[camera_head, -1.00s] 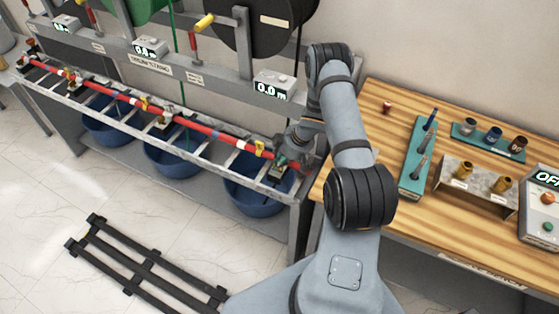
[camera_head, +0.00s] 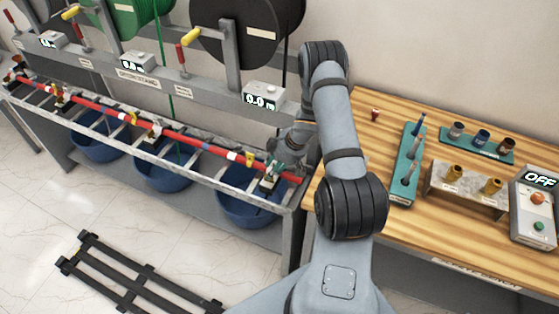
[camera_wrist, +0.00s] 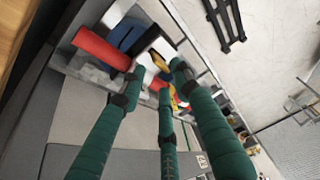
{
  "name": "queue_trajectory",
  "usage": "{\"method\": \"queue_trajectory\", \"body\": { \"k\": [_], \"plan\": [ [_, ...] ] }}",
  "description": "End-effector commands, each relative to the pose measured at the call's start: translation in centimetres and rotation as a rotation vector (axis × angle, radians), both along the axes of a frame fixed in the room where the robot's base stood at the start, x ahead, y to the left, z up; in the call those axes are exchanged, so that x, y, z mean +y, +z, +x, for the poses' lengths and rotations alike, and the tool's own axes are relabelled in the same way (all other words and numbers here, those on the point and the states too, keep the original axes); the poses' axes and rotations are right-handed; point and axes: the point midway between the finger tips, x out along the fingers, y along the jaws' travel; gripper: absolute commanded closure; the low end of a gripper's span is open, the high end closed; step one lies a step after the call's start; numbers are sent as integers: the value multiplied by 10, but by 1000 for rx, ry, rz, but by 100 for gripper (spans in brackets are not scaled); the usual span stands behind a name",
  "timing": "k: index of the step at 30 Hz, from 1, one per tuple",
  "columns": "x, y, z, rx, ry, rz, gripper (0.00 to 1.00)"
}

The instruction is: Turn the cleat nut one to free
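A red cable (camera_head: 210,149) runs along the ladder-like rack and rests in several cleats, one of them a cleat (camera_head: 152,131) near the middle. My gripper (camera_head: 269,181) is at the cable's right end, low over the cleat there. It largely hides that cleat and its nut. In the wrist view my gripper (camera_wrist: 156,78) has green fingers with dark joints. Their tips stand apart around a white and yellow patch by the red cable (camera_wrist: 101,48). I see no nut clearly between them, and contact cannot be told.
Blue bins (camera_head: 249,207) stand under the rack (camera_head: 215,178). Cable reels (camera_head: 240,30) and a metre display (camera_head: 263,97) are behind it. A wooden bench (camera_head: 385,235) with tools, sockets and a control box (camera_head: 534,206) is at the right. A black slatted frame (camera_head: 135,275) lies on the floor.

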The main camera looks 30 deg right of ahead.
Motion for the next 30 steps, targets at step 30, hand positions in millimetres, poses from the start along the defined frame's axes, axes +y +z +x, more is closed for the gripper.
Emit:
{"method": "queue_trajectory", "body": {
  "k": [30],
  "plan": [
    [-19, 77, -26, 0, 1, 0, 69]
  ]
}}
